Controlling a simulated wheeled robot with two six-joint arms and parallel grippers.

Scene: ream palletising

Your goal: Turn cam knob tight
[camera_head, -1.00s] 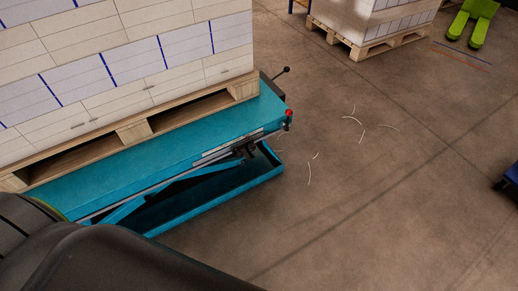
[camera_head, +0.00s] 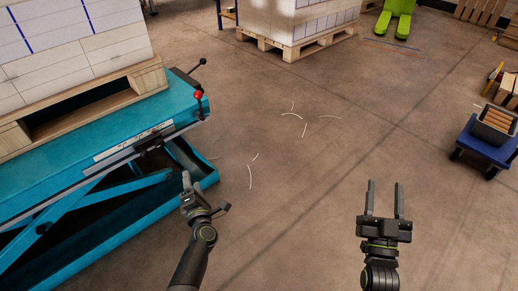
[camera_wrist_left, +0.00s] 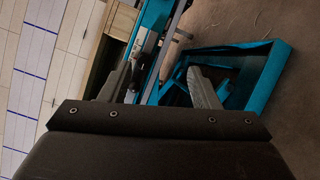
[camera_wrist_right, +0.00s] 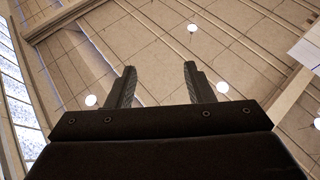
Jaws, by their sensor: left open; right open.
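A dark clamp (camera_head: 148,143) sits on the scaled rail along the side of the teal lift table (camera_head: 70,138). It also shows in the left wrist view (camera_wrist_left: 147,42), with a small dark knob-like part (camera_wrist_left: 181,34) sticking out beside it. I cannot tell for sure whether this part is the cam knob. My left gripper (camera_head: 206,192) is open and empty, in front of the table's right end and apart from the clamp. My right gripper (camera_head: 385,186) is open and empty over bare floor. The right wrist view shows only the ceiling and upper structure beyond its fingers (camera_wrist_right: 158,72).
A pallet (camera_head: 100,100) of wrapped reams stands on the table. A red knob (camera_head: 198,96) and a black-balled lever (camera_head: 202,62) are at its far corner. Another loaded pallet (camera_head: 300,45), a green pallet truck (camera_head: 395,18) and a blue cart (camera_head: 484,145) stand farther off. Mid-floor has only scraps.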

